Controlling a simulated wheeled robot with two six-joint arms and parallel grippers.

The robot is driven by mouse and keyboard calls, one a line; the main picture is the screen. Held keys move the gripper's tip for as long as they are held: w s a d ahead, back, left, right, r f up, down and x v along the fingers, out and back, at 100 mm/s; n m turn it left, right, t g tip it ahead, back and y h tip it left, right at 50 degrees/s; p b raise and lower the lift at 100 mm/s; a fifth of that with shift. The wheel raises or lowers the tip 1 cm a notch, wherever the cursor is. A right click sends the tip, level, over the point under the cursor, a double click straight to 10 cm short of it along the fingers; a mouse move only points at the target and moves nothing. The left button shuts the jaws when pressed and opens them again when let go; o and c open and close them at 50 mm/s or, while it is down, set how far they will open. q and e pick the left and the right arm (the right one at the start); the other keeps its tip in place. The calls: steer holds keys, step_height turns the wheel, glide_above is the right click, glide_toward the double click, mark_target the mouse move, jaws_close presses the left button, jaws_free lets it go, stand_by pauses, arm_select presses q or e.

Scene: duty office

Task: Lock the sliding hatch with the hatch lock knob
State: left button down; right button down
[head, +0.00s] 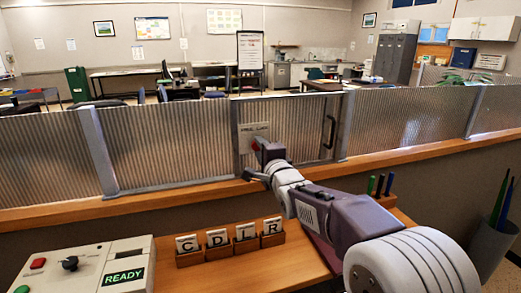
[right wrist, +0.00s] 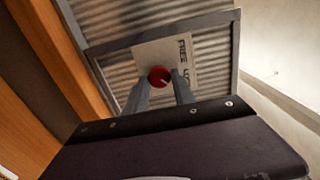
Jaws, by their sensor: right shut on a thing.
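The sliding hatch (head: 300,128) is a ribbed translucent panel with a dark vertical handle, set in the partition beyond the counter. The red hatch lock knob (head: 255,145) sits on a pale lettered plate at the hatch's left side. In the right wrist view the knob (right wrist: 159,77) shows between my fingertips, with a light mark on its face. Letters on the plate (right wrist: 184,52) read "FREE" and part of another word. My right gripper (head: 260,158) is shut on the knob; its fingers also show in the wrist view (right wrist: 160,85). My left gripper is not in view.
A wooden counter ledge (head: 400,152) runs under the partition. A pen bin (head: 492,240) stands at right.

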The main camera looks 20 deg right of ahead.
steer(key=shift+f, duration=0.1)
steer(key=c, duration=1.1)
jaws_free()
steer(key=shift+s, duration=0.1)
steer(key=s, duration=0.4)
steer(key=s+b, duration=0.1)
steer(key=s, duration=0.4)
steer(key=shift+d, duration=0.2)
